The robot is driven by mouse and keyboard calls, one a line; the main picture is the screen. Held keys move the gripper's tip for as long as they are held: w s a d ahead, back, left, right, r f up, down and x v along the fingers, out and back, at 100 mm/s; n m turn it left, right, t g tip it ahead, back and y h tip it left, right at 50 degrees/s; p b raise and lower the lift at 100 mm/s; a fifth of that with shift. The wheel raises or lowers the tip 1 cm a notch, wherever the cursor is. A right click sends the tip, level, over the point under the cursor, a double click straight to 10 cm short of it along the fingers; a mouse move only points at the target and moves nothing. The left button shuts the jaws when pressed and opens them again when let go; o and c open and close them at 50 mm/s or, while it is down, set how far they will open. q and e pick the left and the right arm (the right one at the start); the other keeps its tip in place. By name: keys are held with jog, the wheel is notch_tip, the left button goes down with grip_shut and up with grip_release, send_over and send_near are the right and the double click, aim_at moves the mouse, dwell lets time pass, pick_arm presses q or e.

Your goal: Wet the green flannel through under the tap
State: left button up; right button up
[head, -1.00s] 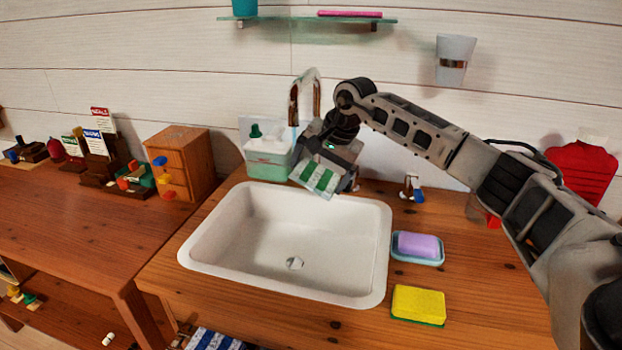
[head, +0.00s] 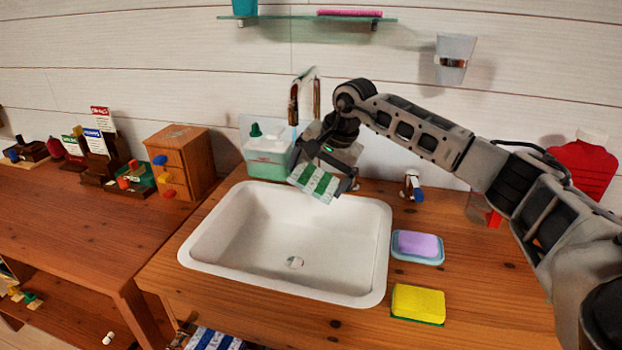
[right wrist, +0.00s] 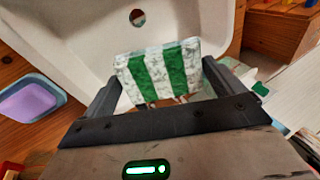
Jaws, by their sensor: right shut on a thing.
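The green and white striped flannel (head: 318,184) is in my right gripper (head: 328,178), over the back edge of the white basin (head: 215,235). In the right wrist view the flannel (right wrist: 160,70) sits between the two fingers, folded into a flat block. The right gripper is shut on it. The tap (head: 304,95) rises behind the basin, partly hidden by my right gripper and wrist. A small white and blue handle-like fitting (head: 413,186) stands right of the gripper. My left gripper is not in view.
A purple soap in a blue dish (head: 418,248) and a yellow sponge (head: 418,303) lie right of the basin. A clear tub with green contents (head: 266,150) stands behind it. A glass shelf (head: 300,19) hangs above. A wooden drawer box (head: 183,160) is at left.

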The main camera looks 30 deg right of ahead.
jog(key=shift+o, duration=0.2)
jog(key=s+b, duration=0.1)
jog(key=s, duration=0.5)
jog(key=shift+s+a+b, duration=0.3)
jog(key=shift+b, duration=0.05)
dwell(1.0)
jog(key=s+r, duration=0.4)
jog(key=s, duration=0.1)
jog(key=shift+a+p, duration=0.2)
jog(key=shift+p, duration=0.15)
jog(key=shift+a, duration=0.1)
dwell(0.6)
